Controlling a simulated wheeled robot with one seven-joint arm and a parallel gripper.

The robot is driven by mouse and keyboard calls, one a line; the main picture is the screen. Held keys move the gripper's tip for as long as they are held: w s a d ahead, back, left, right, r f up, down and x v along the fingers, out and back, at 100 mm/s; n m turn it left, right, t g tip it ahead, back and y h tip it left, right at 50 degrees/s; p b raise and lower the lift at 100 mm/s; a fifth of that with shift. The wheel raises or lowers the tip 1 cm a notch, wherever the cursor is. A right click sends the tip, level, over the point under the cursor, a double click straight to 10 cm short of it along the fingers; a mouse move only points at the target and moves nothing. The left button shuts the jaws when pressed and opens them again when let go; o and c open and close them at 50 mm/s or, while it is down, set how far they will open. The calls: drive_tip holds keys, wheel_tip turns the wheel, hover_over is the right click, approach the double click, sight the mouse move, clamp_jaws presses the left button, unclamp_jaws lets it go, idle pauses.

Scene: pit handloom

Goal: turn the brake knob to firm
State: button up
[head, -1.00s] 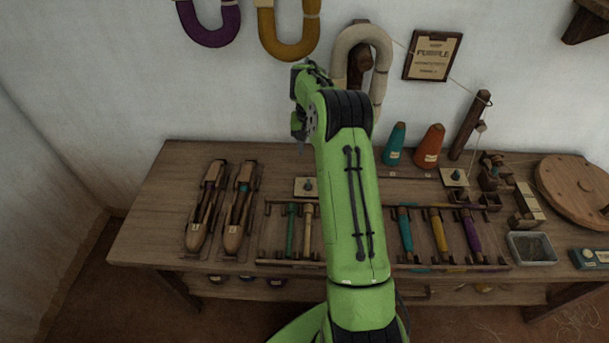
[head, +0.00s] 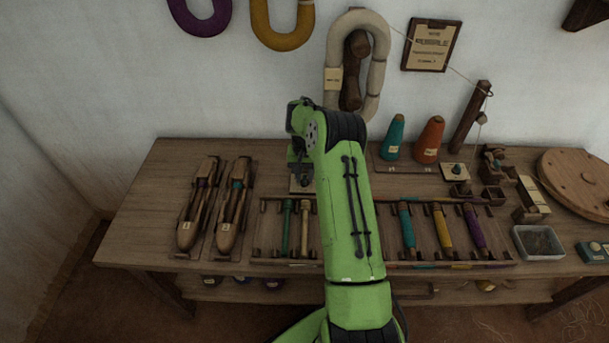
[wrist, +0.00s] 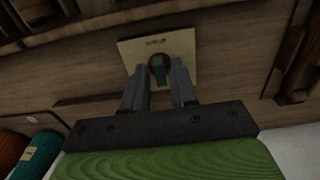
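A small dark knob (wrist: 159,70) stands on a square cream plate (wrist: 180,48) fixed to the bench, in the wrist view. The plate has small dark marks too small to read. My gripper (wrist: 160,80) is open, with one finger on each side of the knob. Gaps show between fingers and knob, and nothing is held. In the head view my gripper (head: 300,175) is low over this plate (head: 297,187), hiding most of it and the knob. A second knob (head: 456,169) on a similar plate sits further right. I cannot read which is the brake knob.
Two wooden shuttles (head: 232,205) lie left of my arm. A rack of bobbins (head: 442,228) runs along the front. Teal (head: 394,138) and orange (head: 428,140) cones stand at the back right, with a wooden post (head: 470,118) beyond. The bench's left end is bare.

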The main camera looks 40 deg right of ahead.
clamp_jaws()
drive_tip(key=shift+m, duration=0.4)
drive_tip(key=m+p, duration=0.1)
drive_tip(key=m, duration=0.3)
drive_tip(key=shift+m, duration=0.4)
drive_tip(key=m, duration=0.6)
drive_tip(key=shift+m, duration=0.3)
drive_tip(key=shift+o, duration=1.3)
unclamp_jaws()
drive_tip(key=shift+r, duration=0.1)
